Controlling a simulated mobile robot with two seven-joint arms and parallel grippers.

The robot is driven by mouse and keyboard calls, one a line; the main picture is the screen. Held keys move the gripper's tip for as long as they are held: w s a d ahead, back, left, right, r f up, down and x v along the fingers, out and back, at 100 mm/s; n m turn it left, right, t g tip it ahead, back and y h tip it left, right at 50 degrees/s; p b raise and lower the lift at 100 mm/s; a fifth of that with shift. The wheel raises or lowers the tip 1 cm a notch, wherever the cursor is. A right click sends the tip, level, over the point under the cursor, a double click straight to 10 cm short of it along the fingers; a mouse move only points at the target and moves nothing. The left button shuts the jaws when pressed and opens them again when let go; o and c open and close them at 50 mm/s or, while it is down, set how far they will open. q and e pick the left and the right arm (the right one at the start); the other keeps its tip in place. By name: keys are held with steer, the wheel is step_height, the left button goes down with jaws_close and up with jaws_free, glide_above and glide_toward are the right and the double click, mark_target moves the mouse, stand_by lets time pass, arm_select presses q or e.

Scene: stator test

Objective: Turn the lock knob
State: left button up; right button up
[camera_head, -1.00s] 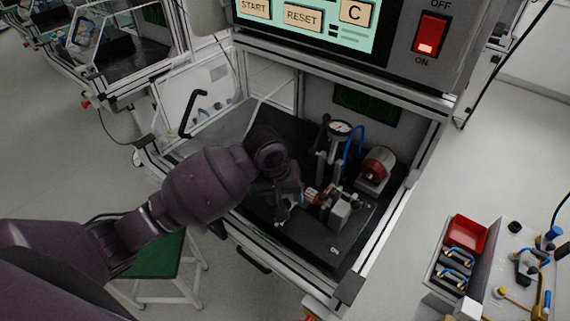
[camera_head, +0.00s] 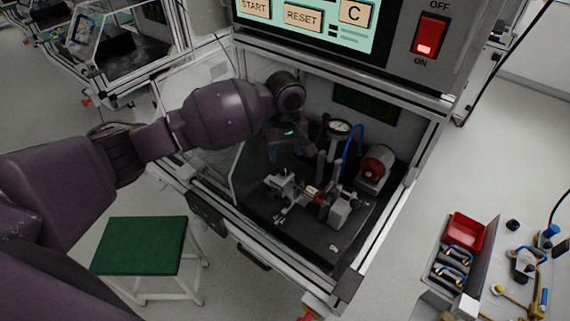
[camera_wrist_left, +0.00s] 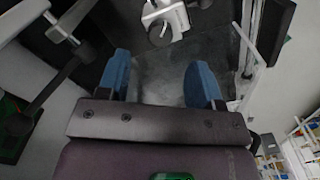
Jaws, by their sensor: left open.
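The test fixture inside the machine holds a small copper-coloured part (camera_head: 314,193) between a pale clamp-like unit (camera_head: 281,186) at left and a grey block (camera_head: 340,211) at right. A small pale lever-like piece (camera_head: 281,216) shows in front of the clamp unit. I cannot tell for sure which piece is the lock knob. In the left wrist view, a pale part with a round end (camera_wrist_left: 160,32) lies beyond the fingertips. My left gripper (camera_wrist_left: 158,78) is open and empty, with blue fingers apart. In the head view it hangs above and behind the clamp unit, clear of it.
A dial gauge (camera_head: 340,127) on a post, a blue hose and a red-faced cylinder (camera_head: 376,163) stand behind the fixture. The machine's frame and a clear panel border the bay. A red switch (camera_head: 430,35) is above. A green stool (camera_head: 140,245) stands outside at left.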

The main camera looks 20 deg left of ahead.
mark_target(285, 167)
arm_select(q)
steer(key=shift+f, duration=3)
steer(key=c, duration=0.9)
